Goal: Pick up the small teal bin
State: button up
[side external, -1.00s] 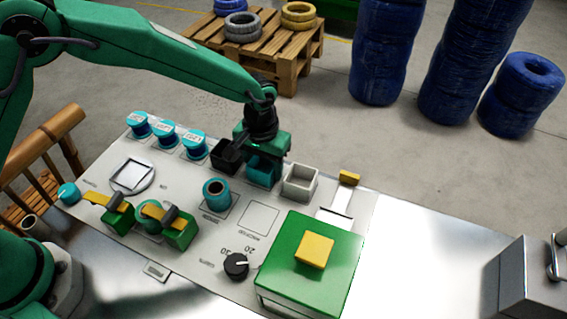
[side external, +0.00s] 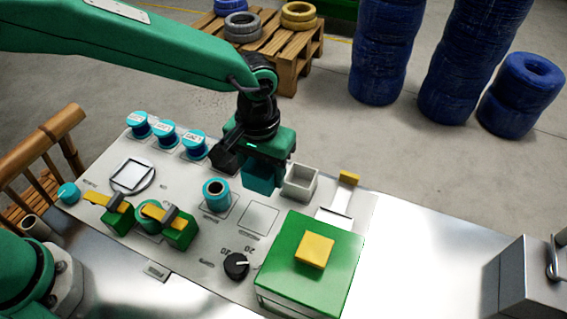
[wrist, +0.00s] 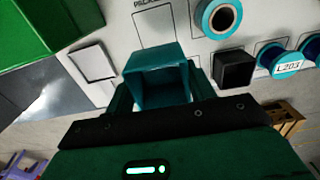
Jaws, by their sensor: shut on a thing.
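The small teal bin (side external: 260,178) is an open-topped square cup beside the white bin in the side view. In the wrist view the teal bin (wrist: 155,72) is between my fingers, its open end facing the camera. My gripper (side external: 262,163) is shut on it from above, and its green body hides the bin's top in the side view. The bin appears raised off the panel, though its underside does not show clearly.
A white bin (side external: 300,182) stands close right of the teal bin; a black bin (wrist: 233,68) is on its other side. A teal spool (side external: 216,194) stands in front. A green box with a yellow block (side external: 314,250) occupies the front right.

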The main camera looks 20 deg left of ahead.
aim_at(263, 180)
jog(key=shift+s+d+r, duration=0.4)
jog(key=shift+s+r, duration=0.15)
jog(key=shift+s, duration=0.25)
jog(key=shift+s+d+r, duration=0.35)
jog(key=shift+s+r, duration=0.15)
jog(key=shift+s, duration=0.25)
jog(key=shift+w+d, duration=0.1)
